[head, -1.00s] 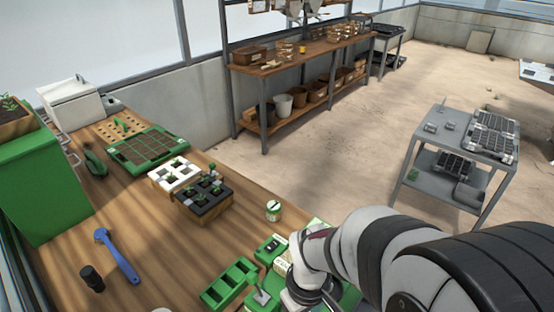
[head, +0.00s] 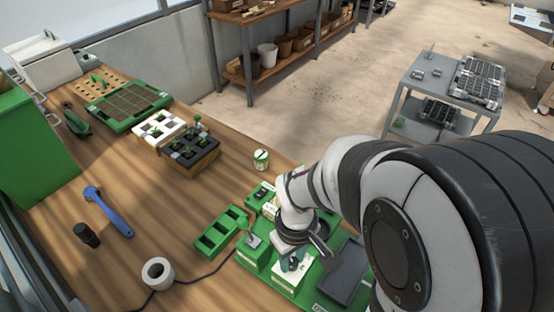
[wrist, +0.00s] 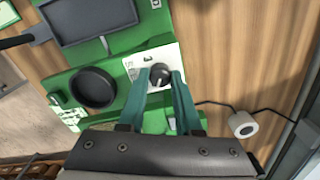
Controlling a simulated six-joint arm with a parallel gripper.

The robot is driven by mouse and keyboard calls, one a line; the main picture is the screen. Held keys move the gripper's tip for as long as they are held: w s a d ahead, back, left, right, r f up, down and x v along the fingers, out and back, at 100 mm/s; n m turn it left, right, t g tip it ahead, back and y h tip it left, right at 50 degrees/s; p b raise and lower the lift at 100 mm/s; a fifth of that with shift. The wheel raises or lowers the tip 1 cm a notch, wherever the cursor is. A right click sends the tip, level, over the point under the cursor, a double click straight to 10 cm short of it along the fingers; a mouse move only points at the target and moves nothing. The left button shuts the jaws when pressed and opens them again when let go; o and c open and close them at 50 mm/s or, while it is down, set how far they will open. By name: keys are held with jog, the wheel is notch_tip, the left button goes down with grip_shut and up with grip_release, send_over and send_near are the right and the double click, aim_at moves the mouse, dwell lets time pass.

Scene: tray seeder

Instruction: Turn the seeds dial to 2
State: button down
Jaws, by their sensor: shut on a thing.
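The seeds dial (wrist: 159,77) is a dark round knob on a white panel (wrist: 151,60) of the green seeder (wrist: 115,52). In the wrist view, my gripper (wrist: 160,76) has its two teal fingers on either side of the knob and is shut on it. A light mark shows on the knob, but the number it points to is too small to read. In the head view, my gripper (head: 292,262) reaches down onto the white-faced green block at the front of the seeder, and its fingers largely hide the dial.
A black round dish (wrist: 93,87) and a dark grey plate (wrist: 90,18) sit beside the dial on the seeder. A green compartment tray (head: 220,233) lies left of it. A white roll (head: 158,273) and a black cable are close by. Blue-handled tool (head: 113,212) stands clear.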

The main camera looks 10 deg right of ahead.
aim_at(292, 261)
jog(key=m, duration=1.1)
dwell(0.3)
jog(key=shift+m, duration=0.4)
jog(key=c, duration=0.6)
grip_release()
notch_tip(292, 261, up, 16)
jog(key=s+f+y, duration=0.1)
jog(key=s+f, duration=0.1)
jog(key=s, duration=0.4)
jog(key=s+a+f+n, duration=0.1)
jog(key=s+f, duration=0.2)
jog(key=s, duration=0.4)
jog(key=shift+s+a+f+y, duration=0.2)
jog(key=shift+f+y, duration=0.15)
jog(key=shift+y, duration=0.05)
